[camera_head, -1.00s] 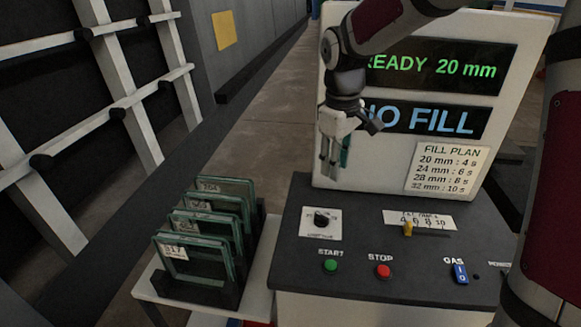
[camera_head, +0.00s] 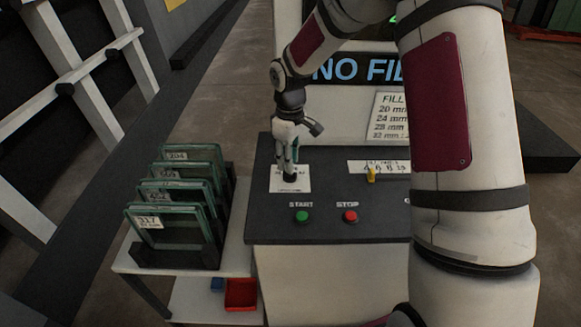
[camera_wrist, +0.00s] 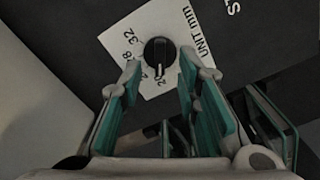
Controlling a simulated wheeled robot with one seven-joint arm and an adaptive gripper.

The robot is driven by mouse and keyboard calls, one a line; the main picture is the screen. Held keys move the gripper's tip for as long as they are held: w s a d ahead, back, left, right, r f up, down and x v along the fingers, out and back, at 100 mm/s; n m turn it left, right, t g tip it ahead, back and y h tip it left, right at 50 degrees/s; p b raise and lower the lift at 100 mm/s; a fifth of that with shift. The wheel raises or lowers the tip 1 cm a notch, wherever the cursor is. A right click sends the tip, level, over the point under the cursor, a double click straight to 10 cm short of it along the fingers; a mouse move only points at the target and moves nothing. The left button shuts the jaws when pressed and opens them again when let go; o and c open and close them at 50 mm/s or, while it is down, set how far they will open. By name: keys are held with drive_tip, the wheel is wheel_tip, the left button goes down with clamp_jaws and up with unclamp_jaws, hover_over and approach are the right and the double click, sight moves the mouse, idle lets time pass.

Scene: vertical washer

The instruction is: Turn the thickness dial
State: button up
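The thickness dial is a round black knob (camera_wrist: 159,52) on a white label plate (camera_wrist: 140,30) marked "UNIT mm", with 32 and 28 readable in the wrist view. In the head view the plate (camera_head: 278,183) lies on the dark control panel, and the knob (camera_head: 290,178) is mostly hidden under my gripper (camera_head: 288,168). My gripper points down above the dial. In the wrist view the two teal-padded fingers (camera_wrist: 160,85) stand apart, with a gap between them and nothing held. The knob shows just beyond the fingertips; I cannot tell whether they touch it.
The display (camera_head: 350,68) behind reads "NO FIL…", partly hidden by my arm. A rack of glass panes (camera_head: 180,205) stands left of the panel.

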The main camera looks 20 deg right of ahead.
drive_tip(key=shift+f, duration=1.8)
clamp_jaws()
drive_tip(key=m, duration=0.4)
drive_tip(key=shift+b, duration=0.3)
drive_tip(key=shift+m+b, duration=0.3)
drive_tip(key=shift+m, duration=1.6)
